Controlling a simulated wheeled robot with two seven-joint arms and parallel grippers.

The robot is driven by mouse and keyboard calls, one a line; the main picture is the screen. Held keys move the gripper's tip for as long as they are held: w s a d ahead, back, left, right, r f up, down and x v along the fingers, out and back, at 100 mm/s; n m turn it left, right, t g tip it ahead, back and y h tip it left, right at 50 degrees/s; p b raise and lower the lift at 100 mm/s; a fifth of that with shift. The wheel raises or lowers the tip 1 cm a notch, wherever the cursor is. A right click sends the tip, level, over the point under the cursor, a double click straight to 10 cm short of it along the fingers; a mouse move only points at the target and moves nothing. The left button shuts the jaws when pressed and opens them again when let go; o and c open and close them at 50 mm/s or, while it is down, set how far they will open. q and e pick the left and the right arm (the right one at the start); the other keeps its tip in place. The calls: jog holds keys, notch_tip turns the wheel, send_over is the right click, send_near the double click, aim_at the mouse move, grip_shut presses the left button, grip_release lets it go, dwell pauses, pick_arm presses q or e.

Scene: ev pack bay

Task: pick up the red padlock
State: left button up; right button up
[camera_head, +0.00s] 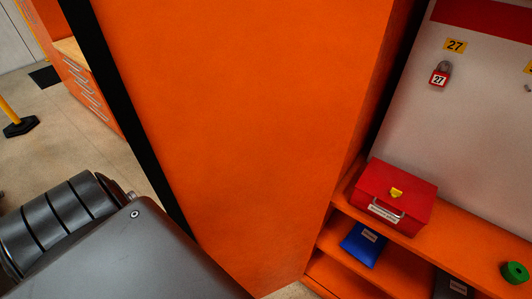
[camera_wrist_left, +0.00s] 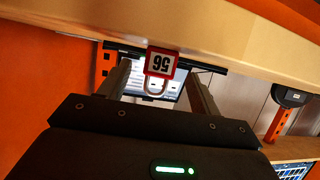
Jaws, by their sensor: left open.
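A red padlock (camera_head: 439,75) with a white label reading 27 hangs on the pale board at the upper right of the head view. In the left wrist view, a red-framed padlock (camera_wrist_left: 161,63) with a white label, its number seemingly 56 and upside down, shows between the fingers with its shackle toward the palm. I cannot tell whether these are the same padlock. My left gripper (camera_wrist_left: 157,74) is open, one finger on each side of that padlock, with gaps visible. My right gripper is in neither view.
A large orange cabinet side (camera_head: 240,120) fills the middle of the head view. A red box (camera_head: 397,190) stands on the orange shelf, with a blue pouch (camera_head: 363,244) below and a green roll (camera_head: 515,272) at right. A wooden edge (camera_wrist_left: 220,45) crosses above the fingers.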

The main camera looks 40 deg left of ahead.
pick_arm(q)
jog(key=x, duration=0.2)
jog(key=shift+w+f, duration=0.15)
jog(key=shift+w, duration=0.15)
jog(key=shift+s, duration=0.1)
jog(key=shift+c, duration=0.4)
jog(key=c, duration=1)
